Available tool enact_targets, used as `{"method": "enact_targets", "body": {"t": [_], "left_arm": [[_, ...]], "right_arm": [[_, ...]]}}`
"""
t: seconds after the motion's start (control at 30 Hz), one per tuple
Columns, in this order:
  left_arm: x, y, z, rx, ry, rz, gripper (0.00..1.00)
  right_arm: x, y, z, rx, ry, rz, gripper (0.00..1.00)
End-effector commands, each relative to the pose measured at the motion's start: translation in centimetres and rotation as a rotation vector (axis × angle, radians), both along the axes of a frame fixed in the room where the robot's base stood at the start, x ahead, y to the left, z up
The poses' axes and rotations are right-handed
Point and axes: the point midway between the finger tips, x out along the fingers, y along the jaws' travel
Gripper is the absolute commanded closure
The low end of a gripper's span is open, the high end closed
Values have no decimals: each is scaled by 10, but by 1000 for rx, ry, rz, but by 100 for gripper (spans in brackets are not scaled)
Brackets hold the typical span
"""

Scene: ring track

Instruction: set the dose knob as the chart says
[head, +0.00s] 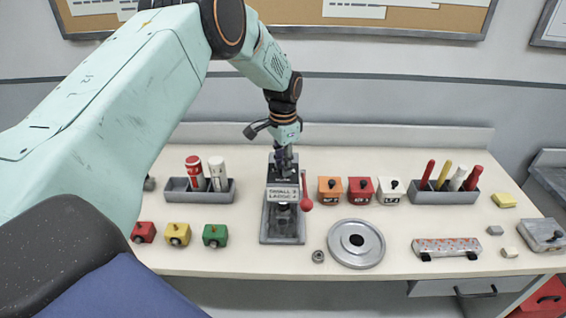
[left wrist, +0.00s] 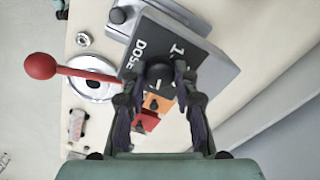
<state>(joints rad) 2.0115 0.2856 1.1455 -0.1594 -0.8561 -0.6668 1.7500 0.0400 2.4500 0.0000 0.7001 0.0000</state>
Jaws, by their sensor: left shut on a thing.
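A grey dispenser machine (head: 284,222) stands on the bench in the middle of the head view. A chart plate (head: 282,194) on its front appears to read "SMALL 2, LARGE 4". My left gripper (head: 284,163) is over the top of the machine, pointing down. In the left wrist view, my left gripper (left wrist: 160,72) is shut on the dark dose knob (left wrist: 160,86), one finger on each side. The machine's dark top (left wrist: 205,72) shows "DOSE" and a "1"; the fingers hide other marks. The knob's exact setting cannot be read. My right gripper is not in view.
A red-ball lever (head: 306,204) sticks out at the machine's right side. A round metal plate (head: 356,260) and a small nut (head: 318,256) lie in front. Orange, red and white boxes (head: 360,190) stand right; a grey tray (head: 231,193) stands left; toy-like blocks (head: 178,234) sit front left.

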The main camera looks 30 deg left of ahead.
Motion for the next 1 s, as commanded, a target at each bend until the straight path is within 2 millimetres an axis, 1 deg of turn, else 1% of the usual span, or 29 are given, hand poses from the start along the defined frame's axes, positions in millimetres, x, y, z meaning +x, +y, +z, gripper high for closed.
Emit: {"method": "enact_targets", "body": {"t": [0.27, 0.3, 0.57, 0.87, 1.0], "left_arm": [[-1, -1, -2, -1, 5, -2, 100], [-1, -1, -2, -1, 5, -2, 70], [-1, 0, -1, 0, 2, -1, 48], [0, 0, 1, 0, 0, 0, 48], [1, 0, 12, 0, -2, 0, 48]], "right_arm": [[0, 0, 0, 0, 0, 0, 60], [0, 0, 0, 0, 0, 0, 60], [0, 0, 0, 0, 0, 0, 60], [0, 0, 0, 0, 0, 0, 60], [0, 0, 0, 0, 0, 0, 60]]}}
